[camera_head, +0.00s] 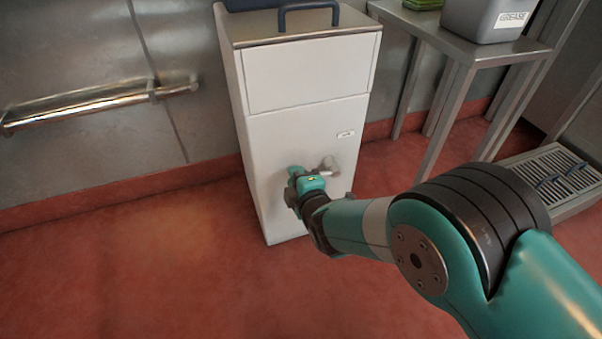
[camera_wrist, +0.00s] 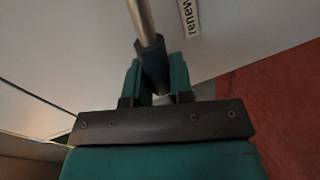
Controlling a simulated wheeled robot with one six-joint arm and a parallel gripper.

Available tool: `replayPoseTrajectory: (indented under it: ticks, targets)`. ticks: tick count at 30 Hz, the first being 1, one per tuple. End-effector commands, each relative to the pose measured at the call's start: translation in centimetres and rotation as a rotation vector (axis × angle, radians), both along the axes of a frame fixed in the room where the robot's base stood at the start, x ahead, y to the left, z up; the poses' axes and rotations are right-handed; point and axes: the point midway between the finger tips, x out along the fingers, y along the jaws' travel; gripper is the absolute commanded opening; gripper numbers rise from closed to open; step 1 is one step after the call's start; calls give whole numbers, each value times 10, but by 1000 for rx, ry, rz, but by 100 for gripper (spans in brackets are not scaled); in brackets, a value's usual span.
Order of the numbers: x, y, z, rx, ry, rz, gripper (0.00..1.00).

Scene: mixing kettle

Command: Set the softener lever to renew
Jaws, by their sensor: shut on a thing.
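The white softener cabinet (camera_head: 302,72) stands against the wall in the head view. A metal lever (camera_head: 329,166) shows on its front face, low down, beside my gripper (camera_head: 297,180). In the wrist view the lever is a metal rod (camera_wrist: 141,18) with a dark grip (camera_wrist: 151,62). My gripper (camera_wrist: 158,84) is shut on that dark grip, one teal finger on each side. A label reading "renew" (camera_wrist: 189,18) is on the cabinet face, right of the rod and apart from it. The lever's pivot is outside the wrist view.
A metal table (camera_head: 468,50) with a grey grease bin (camera_head: 487,18) stands right of the cabinet. A floor grate (camera_head: 556,172) lies farther right. A wall rail (camera_head: 90,103) is at the left. The red floor (camera_head: 130,260) at the left front is clear.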

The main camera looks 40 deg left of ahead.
Motion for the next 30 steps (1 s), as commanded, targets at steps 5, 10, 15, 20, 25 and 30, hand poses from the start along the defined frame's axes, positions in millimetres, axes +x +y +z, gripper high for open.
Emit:
replayPoseTrajectory:
  ticks: [5,10,15,20,25,30]
  targets:
    - [0,1,-10,-48,-81,0,0]
    - [1,1,-15,-77,-127,0,0]
    - [1,1,-18,-90,-148,0,0]
    - [1,1,-18,-94,-154,-1,0]
    - [1,1,-18,-94,-155,-1,0]
    - [1,0,-18,-94,-154,-1,42]
